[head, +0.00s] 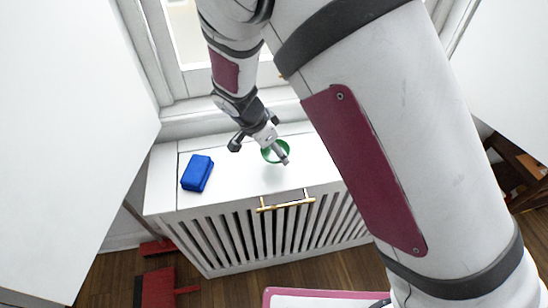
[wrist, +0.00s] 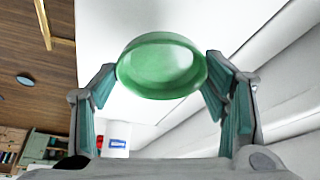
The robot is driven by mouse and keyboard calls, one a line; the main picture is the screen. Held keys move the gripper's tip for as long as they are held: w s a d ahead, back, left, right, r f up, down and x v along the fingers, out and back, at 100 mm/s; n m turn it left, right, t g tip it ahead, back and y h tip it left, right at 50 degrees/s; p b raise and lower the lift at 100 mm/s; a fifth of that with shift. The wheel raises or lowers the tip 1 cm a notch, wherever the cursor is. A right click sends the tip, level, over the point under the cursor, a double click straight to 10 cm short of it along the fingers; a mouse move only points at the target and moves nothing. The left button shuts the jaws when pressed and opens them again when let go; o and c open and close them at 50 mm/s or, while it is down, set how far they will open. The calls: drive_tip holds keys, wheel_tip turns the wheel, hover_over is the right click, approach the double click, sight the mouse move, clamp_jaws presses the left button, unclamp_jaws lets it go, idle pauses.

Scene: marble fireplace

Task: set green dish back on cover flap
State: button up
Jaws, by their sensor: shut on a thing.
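The green dish (head: 266,152) is round with a raised rim, and in the head view it is partly hidden behind my gripper (head: 279,154). In the wrist view the dish (wrist: 161,66) sits between the two fingers of my gripper (wrist: 160,88), which is shut on its sides. The white cover flap (head: 232,172) is the top of the slatted cabinet below the window. The dish is over the flap, right of its middle. I cannot tell whether the dish touches it.
A blue block-like object (head: 197,173) lies on the flap to the left of the dish, with bare surface between. A brass handle (head: 287,204) runs along the front edge. The window (head: 190,40) stands behind. White panels flank both sides.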

sight(273, 156)
drive_tip(key=shift+f+b, duration=1.05)
drive_tip(key=shift+f, duration=0.8)
drive_tip(key=shift+r, duration=0.1)
drive_tip(key=o, duration=1.3)
drive_tip(key=p+v, duration=0.1)
drive_tip(key=v, duration=1.1)
